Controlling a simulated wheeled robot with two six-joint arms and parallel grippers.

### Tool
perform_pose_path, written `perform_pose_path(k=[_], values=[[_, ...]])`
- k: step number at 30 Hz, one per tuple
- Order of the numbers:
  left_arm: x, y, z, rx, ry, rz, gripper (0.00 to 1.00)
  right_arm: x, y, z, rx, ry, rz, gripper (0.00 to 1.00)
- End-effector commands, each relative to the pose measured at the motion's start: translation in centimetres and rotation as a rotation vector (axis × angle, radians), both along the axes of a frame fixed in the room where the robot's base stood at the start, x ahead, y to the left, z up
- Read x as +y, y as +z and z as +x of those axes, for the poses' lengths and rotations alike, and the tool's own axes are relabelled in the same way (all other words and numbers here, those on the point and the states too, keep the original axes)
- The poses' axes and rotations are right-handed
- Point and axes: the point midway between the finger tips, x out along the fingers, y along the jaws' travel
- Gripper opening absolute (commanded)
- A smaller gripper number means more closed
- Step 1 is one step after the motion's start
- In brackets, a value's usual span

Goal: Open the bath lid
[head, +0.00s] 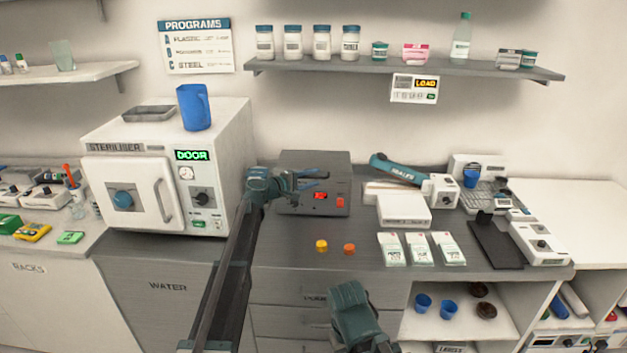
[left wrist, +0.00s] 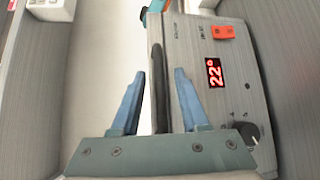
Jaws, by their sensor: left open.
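The bath (head: 290,196) is a grey box on the counter, right of the steriliser, with a red display and a red switch on its front. Its dark grey lid (head: 315,160) lies flat and shut on top. My left gripper (head: 318,181) is open at the bath's front, its blue fingers level with the upper front. In the left wrist view the open fingers (left wrist: 160,100) stand either side of a dark bar (left wrist: 159,88) along the bath's edge, probably the lid's handle. Whether they touch it cannot be told. My right gripper's fingers do not show.
The steriliser (head: 135,160) stands left of the bath, with a blue jug (head: 194,107) on top. A yellow cap (head: 322,246) and an orange cap (head: 349,249) lie in front. A white box (head: 403,210) and a teal-handled device (head: 397,170) are to the right.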

Motion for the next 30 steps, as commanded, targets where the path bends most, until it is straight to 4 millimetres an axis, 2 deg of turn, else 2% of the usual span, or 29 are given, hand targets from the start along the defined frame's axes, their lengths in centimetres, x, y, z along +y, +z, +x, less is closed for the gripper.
perform_pose_path(k=[11, 18, 19, 30], values=[[-0.37, -0.06, 0.3, 0.0, 0.0, 0.0, 0.45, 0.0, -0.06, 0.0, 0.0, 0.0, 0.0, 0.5], [-0.35, -0.06, 0.3, 0.0, 0.0, 0.0, 0.03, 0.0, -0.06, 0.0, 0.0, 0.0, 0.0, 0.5], [-0.34, -0.06, 0.3, 0.0, 0.0, 0.0, 0.0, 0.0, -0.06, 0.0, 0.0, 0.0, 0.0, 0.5], [-0.33, -0.08, 0.29, 0.001, 0.0, 0.001, 0.0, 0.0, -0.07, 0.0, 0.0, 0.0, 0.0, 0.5]])
